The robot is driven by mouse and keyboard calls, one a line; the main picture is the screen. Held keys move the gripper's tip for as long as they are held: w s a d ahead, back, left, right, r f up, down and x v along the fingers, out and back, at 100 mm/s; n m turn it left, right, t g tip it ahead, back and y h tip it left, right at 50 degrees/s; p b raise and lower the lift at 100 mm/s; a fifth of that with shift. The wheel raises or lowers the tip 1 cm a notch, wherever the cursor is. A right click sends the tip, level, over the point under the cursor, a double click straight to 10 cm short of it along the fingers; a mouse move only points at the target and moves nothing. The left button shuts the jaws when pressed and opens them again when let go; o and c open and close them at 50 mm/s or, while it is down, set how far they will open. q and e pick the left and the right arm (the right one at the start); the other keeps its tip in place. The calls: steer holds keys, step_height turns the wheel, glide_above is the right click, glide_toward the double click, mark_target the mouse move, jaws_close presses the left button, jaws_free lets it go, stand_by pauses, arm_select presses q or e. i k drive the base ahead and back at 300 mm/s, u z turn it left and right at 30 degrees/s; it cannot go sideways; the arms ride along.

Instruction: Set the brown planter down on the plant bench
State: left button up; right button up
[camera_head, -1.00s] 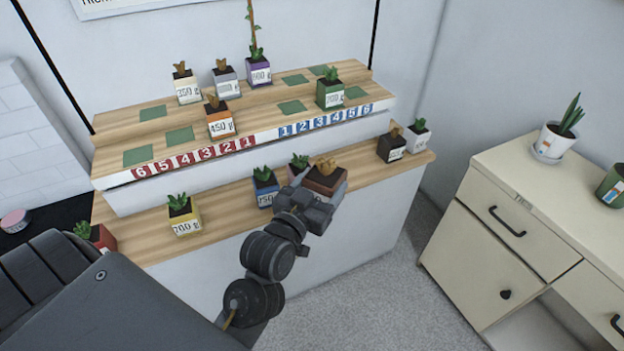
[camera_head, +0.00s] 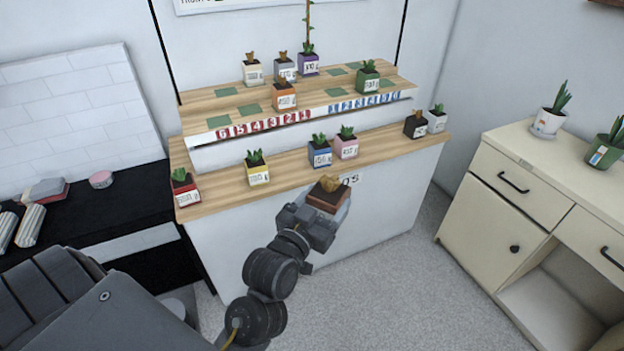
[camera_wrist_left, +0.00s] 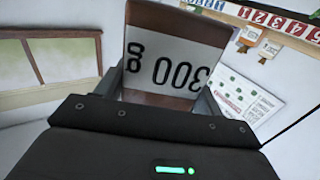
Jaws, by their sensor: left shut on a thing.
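The brown planter (camera_head: 328,196) holds a tan plant and dark soil. My left gripper (camera_head: 318,216) is shut on it and holds it in the air in front of the plant bench (camera_head: 215,200). In the left wrist view the planter (camera_wrist_left: 172,50) shows a white label reading 300 g, upside down, between the fingers. The bench has a wooden lower shelf and a raised upper shelf with green squares and red and blue number strips. My right gripper is not in view.
The lower shelf carries a red planter (camera_head: 184,188), a yellow one (camera_head: 257,168), a blue one (camera_head: 321,152), a pink one (camera_head: 346,143) and a black one (camera_head: 415,125). An orange planter (camera_head: 286,95) and a green one (camera_head: 368,77) stand above. A cream cabinet (camera_head: 480,205) stands right.

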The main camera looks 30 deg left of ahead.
mark_target(369, 147)
steer(key=z, duration=1.1)
steer(key=i, duration=1.95)
steer(key=u, duration=1.2)
steer(key=i, duration=0.55)
steer(key=u, duration=0.5)
